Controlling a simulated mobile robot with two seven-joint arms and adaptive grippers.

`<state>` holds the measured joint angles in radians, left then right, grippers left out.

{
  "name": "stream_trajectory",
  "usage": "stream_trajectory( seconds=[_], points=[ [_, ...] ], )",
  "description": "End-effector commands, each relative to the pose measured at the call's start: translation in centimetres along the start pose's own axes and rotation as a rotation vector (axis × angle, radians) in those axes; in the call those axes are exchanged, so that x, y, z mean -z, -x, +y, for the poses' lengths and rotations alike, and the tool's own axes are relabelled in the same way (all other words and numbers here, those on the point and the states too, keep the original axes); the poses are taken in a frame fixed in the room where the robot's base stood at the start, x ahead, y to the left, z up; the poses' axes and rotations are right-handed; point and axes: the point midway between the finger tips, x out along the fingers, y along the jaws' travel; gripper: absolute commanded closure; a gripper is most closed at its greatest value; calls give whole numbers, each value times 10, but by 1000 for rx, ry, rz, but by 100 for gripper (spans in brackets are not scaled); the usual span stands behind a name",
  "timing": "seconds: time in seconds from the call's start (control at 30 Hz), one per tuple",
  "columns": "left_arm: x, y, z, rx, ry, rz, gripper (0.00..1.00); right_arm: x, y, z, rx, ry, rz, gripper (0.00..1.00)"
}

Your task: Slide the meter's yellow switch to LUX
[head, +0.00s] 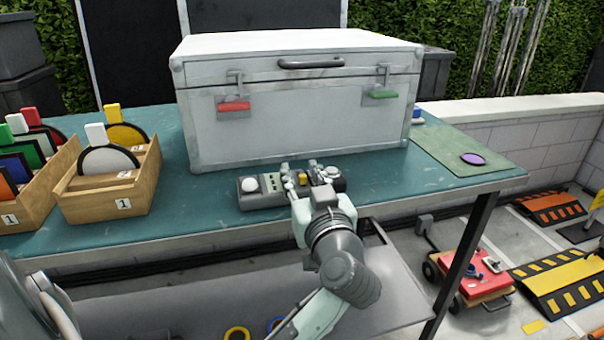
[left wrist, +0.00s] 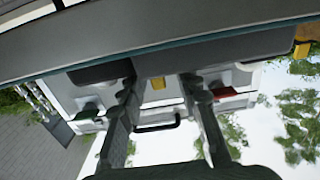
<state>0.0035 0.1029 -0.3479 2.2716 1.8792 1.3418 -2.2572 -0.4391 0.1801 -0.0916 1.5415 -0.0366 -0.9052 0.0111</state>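The meter (head: 262,193) is a dark flat box with white round domes, lying near the front edge of the teal table. Its yellow switch (head: 303,179) is a small block on the meter's top. My left gripper (head: 308,180) is at the meter, with its fingers apart around the switch area. In the left wrist view, which is upside down, the yellow switch (left wrist: 158,83) shows between the two open fingers (left wrist: 158,95), with a gap on both sides. The LUX label cannot be read. My right gripper is not in view.
A large white case (head: 300,110) with red and green latches stands just behind the meter on the table (head: 160,220). Wooden boxes (head: 140,190) of coloured discs stand at the left. A green mat (head: 440,150) with a purple disc lies at the right. A grey shelf (head: 190,300) is below.

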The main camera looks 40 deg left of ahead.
Motion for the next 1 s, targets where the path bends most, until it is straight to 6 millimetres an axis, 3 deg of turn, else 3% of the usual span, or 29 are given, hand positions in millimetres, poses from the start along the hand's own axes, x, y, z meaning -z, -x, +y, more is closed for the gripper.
stream_trajectory(
  seconds=[0.17,0.6,1.0],
  points=[
    [-1,7,0,-2,0,-1,67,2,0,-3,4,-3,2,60],
    [-1,70,0,-1,0,-2,67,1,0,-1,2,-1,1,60],
    [0,75,0,0,0,0,67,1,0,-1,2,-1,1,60]
  ],
)
